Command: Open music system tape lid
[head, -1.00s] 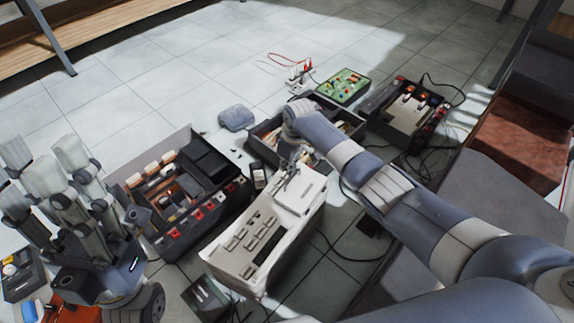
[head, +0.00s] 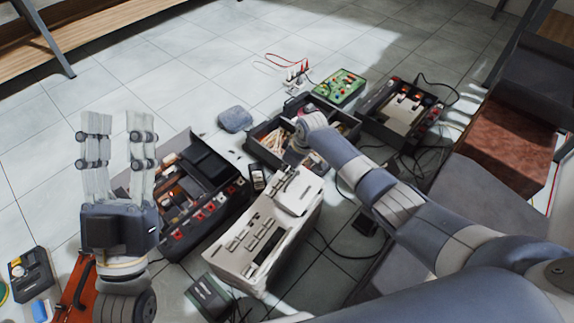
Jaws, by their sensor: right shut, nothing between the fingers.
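The music system (head: 240,245) is a white box on the floor in the middle of the head view, with rows of keys on top. A pale lid-like panel (head: 298,192) sits at its far right end; I cannot tell if it is slightly raised or flat. My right gripper (head: 298,163) is shut and empty, just beyond that far end; its fingertips are partly hidden. My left gripper (head: 115,125) is open and empty at the left, fingers pointing up, away from the music system.
An open dark case of parts (head: 205,205) stands left of the music system. A black tray (head: 262,150) lies beyond it, with a green circuit board (head: 342,86) and another dark unit (head: 400,112) further right. Cables lie on the right. The floor at upper left is clear.

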